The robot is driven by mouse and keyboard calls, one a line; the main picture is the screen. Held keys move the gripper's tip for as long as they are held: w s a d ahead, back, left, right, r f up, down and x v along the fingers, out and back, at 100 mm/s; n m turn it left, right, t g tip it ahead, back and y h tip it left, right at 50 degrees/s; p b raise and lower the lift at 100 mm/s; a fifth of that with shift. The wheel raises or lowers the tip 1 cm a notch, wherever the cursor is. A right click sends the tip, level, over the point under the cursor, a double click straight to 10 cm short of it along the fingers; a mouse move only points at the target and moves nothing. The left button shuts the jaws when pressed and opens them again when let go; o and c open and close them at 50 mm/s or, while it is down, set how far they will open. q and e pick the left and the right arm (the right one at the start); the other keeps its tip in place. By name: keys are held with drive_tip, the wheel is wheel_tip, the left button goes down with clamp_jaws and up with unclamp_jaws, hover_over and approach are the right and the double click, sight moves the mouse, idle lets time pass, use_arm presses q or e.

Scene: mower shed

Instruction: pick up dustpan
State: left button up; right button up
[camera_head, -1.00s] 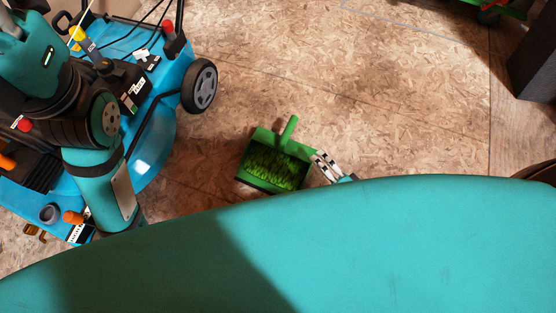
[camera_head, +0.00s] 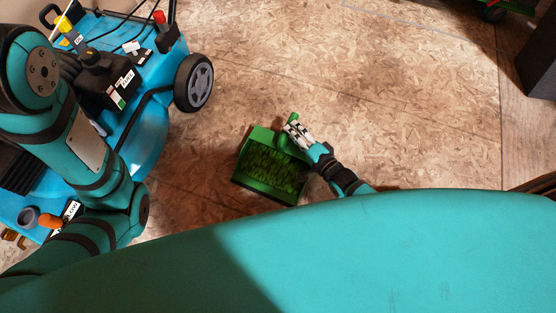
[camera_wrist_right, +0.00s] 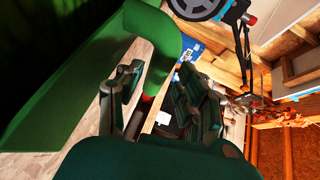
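The green dustpan (camera_head: 262,190) lies on the floor near the middle of the head view, with its short handle (camera_head: 293,119) pointing away from me. Green bristles show in its pan. My right gripper (camera_head: 297,131) is at the handle, its fingers overlapping it in the head view. In the right wrist view the green handle (camera_wrist_right: 152,38) rises just beyond and between the two spread fingers of my right gripper (camera_wrist_right: 158,85). The fingers look open, with no clear grip on the handle. My left arm shows at the left, but its gripper is out of view.
A blue lawn mower (camera_head: 148,140) with a black wheel (camera_head: 194,82) stands at the left, close to my left arm. A dark block (camera_head: 538,70) stands at the right edge. The board floor (camera_head: 380,90) beyond the dustpan is clear.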

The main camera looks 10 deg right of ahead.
drive_tip(key=b+x, duration=0.1)
drive_tip(key=x, duration=0.2)
drive_tip(key=shift+w+a+f+b, duration=0.15)
drive_tip(key=shift+w+f+b, duration=0.1)
drive_tip(key=shift+b, duration=0.15)
drive_tip(key=shift+r, duration=0.1)
clamp_jaws()
